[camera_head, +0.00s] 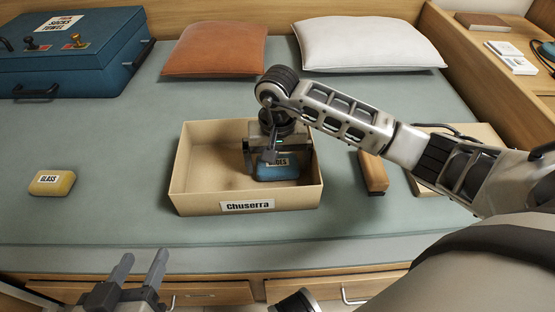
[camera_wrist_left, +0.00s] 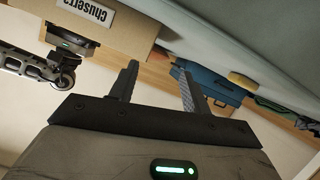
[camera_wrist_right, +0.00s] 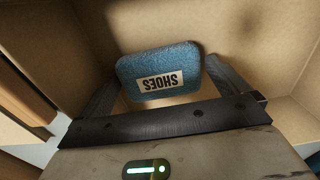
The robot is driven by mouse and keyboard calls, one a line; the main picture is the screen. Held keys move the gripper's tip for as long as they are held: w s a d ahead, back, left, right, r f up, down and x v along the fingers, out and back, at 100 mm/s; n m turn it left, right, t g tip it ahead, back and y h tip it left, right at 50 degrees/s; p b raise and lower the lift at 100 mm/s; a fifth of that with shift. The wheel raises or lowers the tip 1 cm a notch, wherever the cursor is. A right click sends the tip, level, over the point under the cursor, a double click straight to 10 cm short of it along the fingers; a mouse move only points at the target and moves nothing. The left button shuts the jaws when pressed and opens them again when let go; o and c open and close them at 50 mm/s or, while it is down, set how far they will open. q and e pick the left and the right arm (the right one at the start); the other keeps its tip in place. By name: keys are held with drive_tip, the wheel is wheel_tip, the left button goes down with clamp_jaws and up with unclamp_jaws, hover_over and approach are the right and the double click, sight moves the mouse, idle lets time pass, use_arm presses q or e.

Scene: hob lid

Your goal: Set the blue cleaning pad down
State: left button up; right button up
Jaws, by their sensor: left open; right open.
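The blue cleaning pad (camera_head: 277,171), with a label reading SHOES, is inside the open cardboard box (camera_head: 190,196) labelled Chuserra. It also shows in the right wrist view (camera_wrist_right: 160,72), between the spread fingers of my right gripper (camera_wrist_right: 165,85). My right gripper (camera_head: 268,158) reaches down into the box from above and is open. I cannot tell whether the pad rests on the box floor. My left gripper (camera_head: 144,268) is open and empty in front of the bed edge, left of the box; it also shows in the left wrist view (camera_wrist_left: 158,80).
A yellow pad (camera_head: 51,182) labelled GLASS lies on the bed at the left. A blue suitcase (camera_head: 75,55) stands at the back left. Orange (camera_head: 215,50) and white (camera_head: 368,45) pillows lie behind. A brown brush-like block (camera_head: 373,173) sits right of the box.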

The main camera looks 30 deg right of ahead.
sight(278, 163)
use_arm(q)
drive_tip(key=shift+a+f+g+y+p, duration=0.25)
drive_tip(key=shift+f+g+p, duration=0.1)
drive_tip(key=shift+f+p, duration=0.3)
drive_tip(key=shift+a+f+g+y+p, duration=0.25)
drive_tip(key=shift+f+g+p, duration=0.1)
drive_tip(key=shift+f+p, duration=0.25)
use_arm(e)
wheel_tip(278, 163, up, 12)
use_arm(q)
drive_tip(key=shift+r, duration=0.1)
